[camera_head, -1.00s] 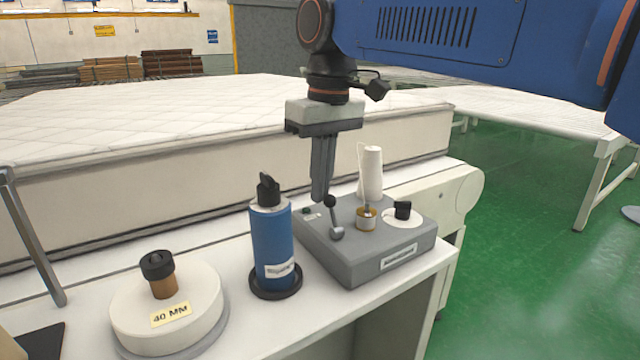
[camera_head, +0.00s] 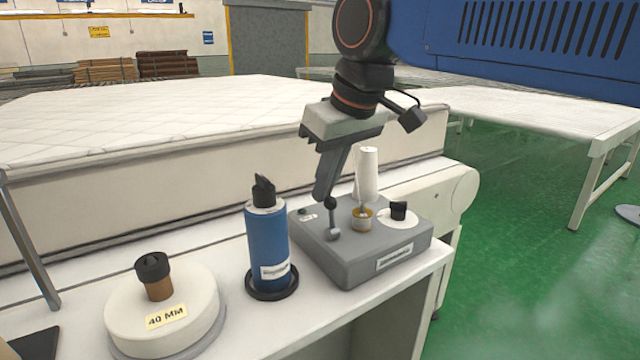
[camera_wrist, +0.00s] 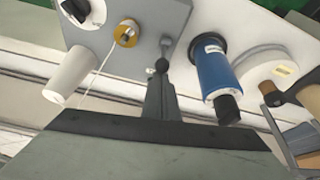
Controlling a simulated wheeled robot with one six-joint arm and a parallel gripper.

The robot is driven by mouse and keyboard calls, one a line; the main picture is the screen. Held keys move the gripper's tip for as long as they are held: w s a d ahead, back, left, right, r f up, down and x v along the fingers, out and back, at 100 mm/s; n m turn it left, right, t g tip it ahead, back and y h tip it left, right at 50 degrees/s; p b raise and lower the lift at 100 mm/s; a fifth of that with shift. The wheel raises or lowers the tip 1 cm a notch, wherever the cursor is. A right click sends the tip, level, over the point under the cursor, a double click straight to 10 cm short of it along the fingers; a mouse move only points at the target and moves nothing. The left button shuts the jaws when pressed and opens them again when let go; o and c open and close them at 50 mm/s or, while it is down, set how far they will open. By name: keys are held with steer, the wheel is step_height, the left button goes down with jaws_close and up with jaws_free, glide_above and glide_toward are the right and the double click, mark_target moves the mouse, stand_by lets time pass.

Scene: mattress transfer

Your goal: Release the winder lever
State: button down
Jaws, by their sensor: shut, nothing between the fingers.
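The winder lever (camera_head: 332,216) is a short metal stem with a black ball knob, standing nearly upright on the grey winder box (camera_head: 365,263). It also shows in the wrist view (camera_wrist: 162,65), just past my fingertips. My gripper (camera_head: 321,196) is shut and tilted, its fingertips beside and slightly left of the knob in the head view. In the wrist view my gripper (camera_wrist: 159,82) overlaps the knob's near side, so I cannot tell whether they touch. A brass bobbin (camera_head: 361,220) with thread sits on the box, right of the lever.
A white thread cone (camera_head: 367,175) stands behind the bobbin. A black knob on a white disc (camera_head: 399,215) is at right. A blue cylinder (camera_head: 267,245) stands close left of the box, with a white round "40 MM" piece (camera_head: 165,295) farther left. A mattress (camera_head: 180,120) lies behind.

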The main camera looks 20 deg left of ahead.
mark_target(328, 198)
steer(key=s+d+t+y, duration=0.2)
steer(key=shift+d+r+y, duration=0.1)
steer(key=shift+d+y, duration=0.1)
steer(key=shift+y, duration=0.2)
steer(key=shift+s+d, duration=0.45)
steer(key=shift+d, duration=0.05)
steer(key=shift+s+d+f, duration=0.15)
steer(key=shift+f, duration=0.1)
steer(key=shift+s+d+f, duration=0.1)
steer(key=shift+f, duration=0.1)
steer(key=shift+w+a+r, duration=0.2)
steer(key=shift+a+r, duration=0.05)
steer(key=shift+r, duration=0.05)
steer(key=shift+w+a+r, duration=0.35)
steer(key=shift+a+r, duration=0.2)
steer(key=shift+a, duration=0.05)
steer(key=shift+w+a+r, duration=0.35)
steer(key=shift+a+r, duration=0.15)
steer(key=shift+a, duration=0.1)
steer(key=s+d+f+v, duration=0.1)
steer(key=v, duration=0.8)
steer(key=shift+s+d, duration=0.25)
steer(key=shift+s, duration=0.1)
